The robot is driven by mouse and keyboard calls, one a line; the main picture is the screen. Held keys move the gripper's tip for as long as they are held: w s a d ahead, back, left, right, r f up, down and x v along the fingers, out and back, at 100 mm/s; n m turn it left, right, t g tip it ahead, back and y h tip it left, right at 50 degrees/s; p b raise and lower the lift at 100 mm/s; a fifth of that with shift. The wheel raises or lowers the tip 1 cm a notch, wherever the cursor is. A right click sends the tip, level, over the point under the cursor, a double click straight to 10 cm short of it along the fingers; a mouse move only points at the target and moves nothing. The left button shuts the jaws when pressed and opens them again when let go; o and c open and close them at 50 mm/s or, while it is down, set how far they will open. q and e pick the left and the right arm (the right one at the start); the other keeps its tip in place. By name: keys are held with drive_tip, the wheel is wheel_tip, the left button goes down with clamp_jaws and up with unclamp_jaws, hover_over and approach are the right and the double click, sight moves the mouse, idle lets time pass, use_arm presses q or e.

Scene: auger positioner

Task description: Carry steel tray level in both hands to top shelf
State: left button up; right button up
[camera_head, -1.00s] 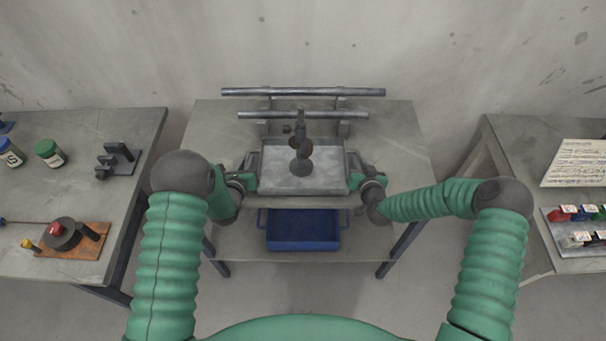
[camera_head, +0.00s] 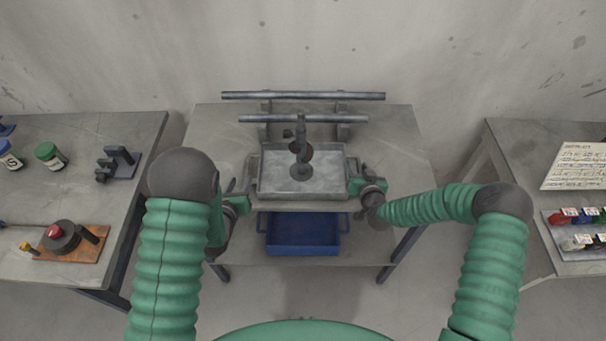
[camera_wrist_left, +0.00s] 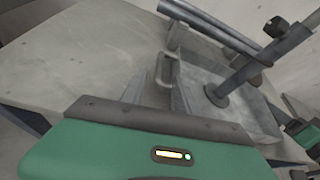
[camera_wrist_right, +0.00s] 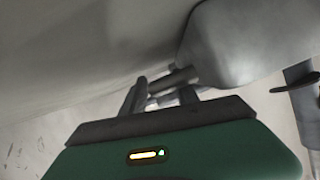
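The steel tray (camera_head: 325,191) rests on or just above the middle table, and I cannot tell which. A dark upright fitting with a round base (camera_head: 301,170) stands in it. My left gripper (camera_head: 243,199) is off the tray's front left corner, apart from the left handle (camera_wrist_left: 166,70), which is bare in the left wrist view. No plain top shelf shows; two metal bars (camera_head: 303,95) on brackets are behind the tray.
A blue bin (camera_head: 303,249) is on a lower level below the tray's front. The left table (camera_head: 80,200) holds jars, a dark bracket and a wooden board with a red knob. The right table (camera_head: 515,150) holds a paper sheet and a tray of coloured parts.

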use_arm(q)
drive_tip(key=v, duration=0.2)
drive_tip(key=shift+s+r, duration=0.15)
drive_tip(key=shift+s, duration=0.4)
use_arm(e)
drive_tip(key=shift+s, duration=0.1)
drive_tip(key=v, duration=1.1)
drive_tip(key=shift+s+d+r, duration=0.1)
drive_tip(key=shift+s+r, duration=0.05)
drive_tip(key=shift+s, duration=0.15)
